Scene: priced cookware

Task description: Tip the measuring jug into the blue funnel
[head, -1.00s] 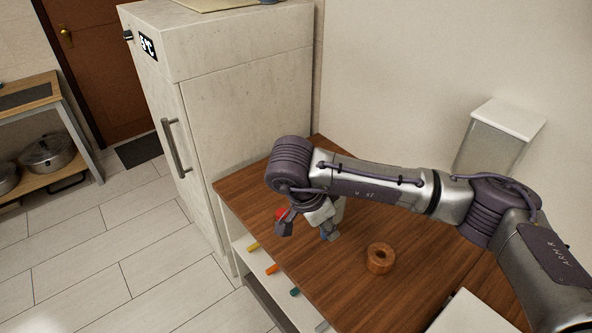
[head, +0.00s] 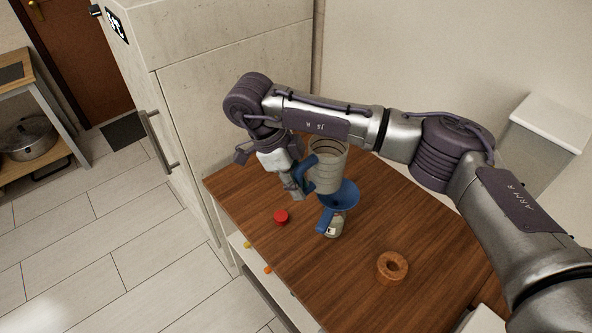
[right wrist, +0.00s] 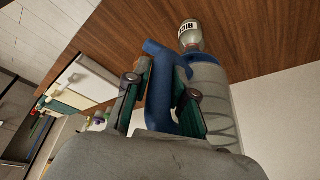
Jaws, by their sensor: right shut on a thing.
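The measuring jug (head: 329,172) is clear grey with ring markings and a blue handle (head: 306,174). My right gripper (head: 297,181) is shut on that handle. The handle also shows between the fingers in the right wrist view (right wrist: 165,95), with the ribbed jug body (right wrist: 212,105) beside it. In the head view the jug looks close to upright and overlaps the far left part of the blue funnel (head: 343,197). The funnel sits over a small labelled bottle (head: 334,229), which also shows in the right wrist view (right wrist: 190,36). My left gripper is out of view.
A red cap-like thing (head: 281,217) lies on the wooden counter (head: 330,280) left of the bottle. A brown ring (head: 392,267) lies to the right. A tall pale cabinet (head: 220,100) stands behind on the left.

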